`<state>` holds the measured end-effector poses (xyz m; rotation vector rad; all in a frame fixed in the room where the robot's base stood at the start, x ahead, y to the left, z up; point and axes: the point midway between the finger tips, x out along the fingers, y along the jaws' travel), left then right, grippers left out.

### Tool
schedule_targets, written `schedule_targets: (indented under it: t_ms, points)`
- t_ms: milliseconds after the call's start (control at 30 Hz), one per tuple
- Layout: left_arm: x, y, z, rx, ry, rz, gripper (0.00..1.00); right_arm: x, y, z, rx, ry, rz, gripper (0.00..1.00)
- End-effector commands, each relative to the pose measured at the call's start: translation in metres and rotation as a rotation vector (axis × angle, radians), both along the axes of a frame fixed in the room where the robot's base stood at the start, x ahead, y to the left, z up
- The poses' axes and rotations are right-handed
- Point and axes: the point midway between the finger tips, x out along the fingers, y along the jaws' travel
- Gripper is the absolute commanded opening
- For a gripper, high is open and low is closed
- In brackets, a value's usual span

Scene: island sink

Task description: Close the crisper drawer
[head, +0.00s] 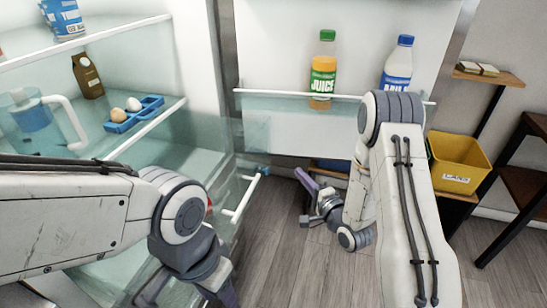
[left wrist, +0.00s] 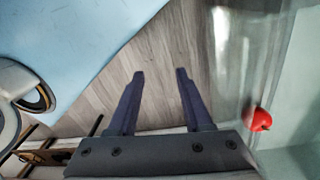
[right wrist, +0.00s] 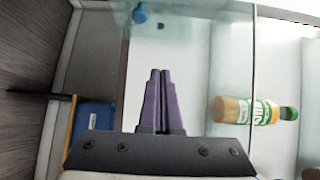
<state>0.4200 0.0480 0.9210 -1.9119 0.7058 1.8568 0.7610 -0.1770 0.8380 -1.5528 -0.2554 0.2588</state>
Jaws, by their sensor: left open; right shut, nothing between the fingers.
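The crisper drawer (head: 240,200) is a clear drawer low in the open fridge, with a white bar along its front; it stands out past the shelves. In the left wrist view its clear wall (left wrist: 230,60) shows to the right of my fingers, with a red fruit or vegetable (left wrist: 261,120) behind it. My left gripper (head: 208,298) is open and empty at the bottom of the head view, near the drawer; its fingers also show in the left wrist view (left wrist: 158,75). My right gripper (head: 303,178) is shut and empty below the fridge door; its fingers show in the right wrist view (right wrist: 160,75).
The open fridge door (head: 270,50) holds a juice bottle (head: 322,72) and a blue-capped bottle (head: 397,66). A blue egg tray (head: 125,122) and a brown carton (head: 87,75) stand on fridge shelves. A yellow bin (head: 458,160) is at right. Wooden floor (head: 300,265) is clear between the arms.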

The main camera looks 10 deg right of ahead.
Motion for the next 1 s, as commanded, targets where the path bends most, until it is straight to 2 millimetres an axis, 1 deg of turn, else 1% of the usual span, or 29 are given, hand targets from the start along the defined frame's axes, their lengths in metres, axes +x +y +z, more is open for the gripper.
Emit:
schedule_targets:
  t_ms: [167, 533, 600, 733, 900, 1000]
  points:
    - [0.000, 0.000, 0.004, 0.000, 0.000, 0.000, 0.50, 0.021, 0.008, 0.003, 0.000, -0.006, 0.004, 0.00]
    - [0.000, 0.000, 0.011, 0.000, 0.000, 0.000, 0.50, 0.095, 0.033, 0.003, -0.001, -0.006, 0.002, 0.00]
    - [0.000, 0.000, 0.012, 0.000, 0.000, 0.000, 0.50, 0.099, 0.045, 0.002, -0.001, -0.003, 0.004, 0.00]
    - [0.000, 0.000, 0.014, 0.000, 0.000, 0.000, 0.50, 0.106, 0.060, 0.002, -0.001, -0.003, 0.003, 0.00]
    - [0.000, 0.000, 0.015, 0.000, 0.000, 0.000, 0.50, 0.110, 0.067, 0.002, -0.001, -0.003, 0.000, 0.00]
    - [0.000, 0.000, 0.015, 0.000, 0.000, 0.000, 0.50, 0.111, 0.068, 0.001, -0.001, -0.003, 0.000, 0.00]
